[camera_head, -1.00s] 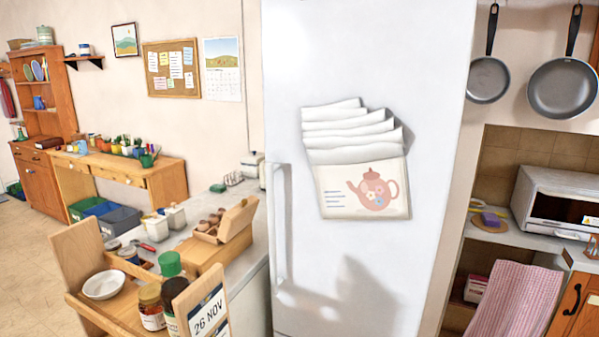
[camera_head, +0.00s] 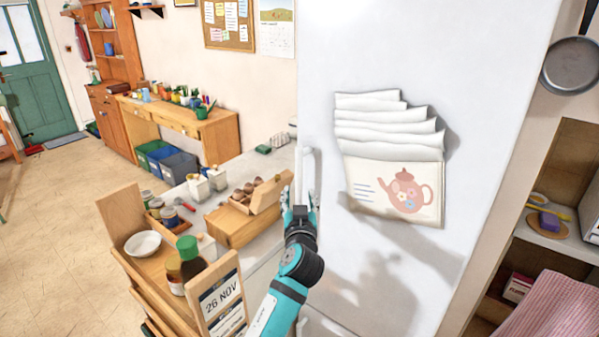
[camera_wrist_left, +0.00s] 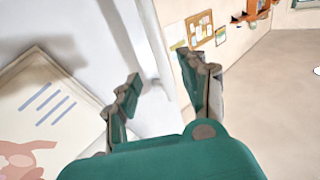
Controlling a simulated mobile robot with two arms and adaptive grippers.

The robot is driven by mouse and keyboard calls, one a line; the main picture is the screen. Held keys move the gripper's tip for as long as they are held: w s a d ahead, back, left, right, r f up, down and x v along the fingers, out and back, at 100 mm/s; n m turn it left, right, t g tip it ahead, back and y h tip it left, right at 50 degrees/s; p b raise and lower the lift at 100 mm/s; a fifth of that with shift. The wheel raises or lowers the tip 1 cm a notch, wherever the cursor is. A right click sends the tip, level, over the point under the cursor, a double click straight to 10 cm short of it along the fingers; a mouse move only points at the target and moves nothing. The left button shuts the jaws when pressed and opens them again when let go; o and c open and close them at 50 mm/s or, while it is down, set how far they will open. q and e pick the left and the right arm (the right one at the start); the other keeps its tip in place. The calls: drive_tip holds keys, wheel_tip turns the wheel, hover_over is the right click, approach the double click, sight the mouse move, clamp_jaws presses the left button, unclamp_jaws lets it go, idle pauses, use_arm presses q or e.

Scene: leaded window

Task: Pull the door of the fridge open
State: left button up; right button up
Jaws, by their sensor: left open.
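The white fridge door (camera_head: 380,45) fills the middle right of the head view and looks shut. Its white vertical handle (camera_head: 308,168) runs along the door's left edge. My left gripper (camera_head: 299,207) is open at the handle, overlapping its lower part. In the left wrist view the open fingers (camera_wrist_left: 161,78) stand either side of a white upright strip (camera_wrist_left: 155,45) that looks like the handle. I cannot tell whether they touch it or how deep it sits between them. My right gripper is not in view.
Papers with a teapot picture (camera_head: 395,195) hang on the door. Left of the fridge, a counter holds an egg box (camera_head: 262,195) and a wooden caddy (camera_head: 120,215) with jars and a bowl. Open floor (camera_head: 60,200) lies at the left.

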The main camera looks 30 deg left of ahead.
sight(299, 180)
use_arm(q)
drive_tip(key=p+x, duration=0.2)
drive_tip(key=x, duration=0.6)
drive_tip(key=shift+w+a+r, duration=0.1)
drive_tip(key=shift+w+a, duration=0.15)
drive_tip(key=shift+a, duration=0.05)
drive_tip(key=shift+w+a+p, duration=0.15)
drive_tip(key=shift+w+p, duration=0.15)
drive_tip(key=shift+w, duration=0.05)
drive_tip(key=c, duration=0.9)
clamp_jaws()
drive_tip(key=shift+w+f, duration=0.1)
drive_tip(key=shift+f, duration=0.25)
